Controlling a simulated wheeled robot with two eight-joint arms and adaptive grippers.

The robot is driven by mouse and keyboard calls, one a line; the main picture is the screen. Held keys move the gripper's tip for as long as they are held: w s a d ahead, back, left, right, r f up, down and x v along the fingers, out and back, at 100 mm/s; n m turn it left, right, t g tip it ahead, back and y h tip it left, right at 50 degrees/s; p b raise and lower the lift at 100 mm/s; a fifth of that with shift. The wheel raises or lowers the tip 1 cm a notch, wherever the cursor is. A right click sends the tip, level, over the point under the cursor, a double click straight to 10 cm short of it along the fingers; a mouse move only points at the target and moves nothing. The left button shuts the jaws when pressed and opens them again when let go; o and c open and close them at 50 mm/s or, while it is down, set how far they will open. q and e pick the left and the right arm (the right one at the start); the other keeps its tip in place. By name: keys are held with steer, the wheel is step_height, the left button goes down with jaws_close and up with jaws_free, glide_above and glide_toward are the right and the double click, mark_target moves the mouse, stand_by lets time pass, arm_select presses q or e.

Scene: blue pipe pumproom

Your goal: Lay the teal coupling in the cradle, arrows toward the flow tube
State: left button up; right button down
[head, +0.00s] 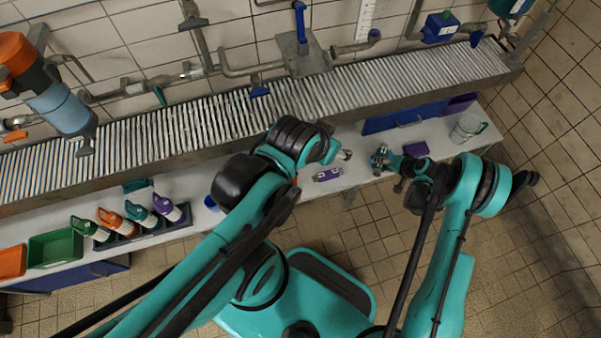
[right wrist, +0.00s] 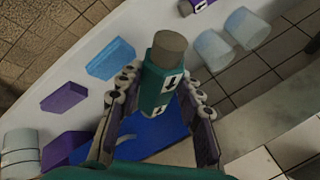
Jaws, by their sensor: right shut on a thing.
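The teal coupling (right wrist: 156,88) is between the fingers of my right gripper (right wrist: 152,105) in the right wrist view. It has a grey-brown end and white labels with black arrow marks; the arrows' direction is too small to tell surely. In the head view my right gripper (head: 382,160) is over the table's back part, shut on the coupling, which is hard to make out there. My left gripper (head: 338,156) is at the table's middle, small and partly hidden by its arm; its jaws are unclear. I cannot identify the cradle or flow tube surely.
A purple labelled piece (head: 327,175) lies on the white table (head: 350,190). Several bottles (head: 139,214) and a green bin (head: 55,248) stand left. A roller conveyor (head: 200,130) runs behind. Two pale cylinders (right wrist: 232,40) show in the wrist view.

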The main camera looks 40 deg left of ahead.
steer(key=a+f+b, duration=0.2)
steer(key=a+f, duration=0.1)
steer(key=a, duration=0.1)
steer(key=s+a+f+b, duration=0.1)
steer(key=a+f+b, duration=0.1)
steer(key=a+f, duration=0.1)
steer(key=s+a+f+b, duration=0.1)
steer(key=a+f+b, duration=0.1)
steer(key=a+f, duration=0.2)
steer(key=shift+s+a+f, duration=0.15)
steer(key=shift+a+f, duration=0.15)
steer(key=shift+f, duration=0.35)
steer(key=shift+r, duration=0.1)
steer(key=c, duration=1)
jaws_free()
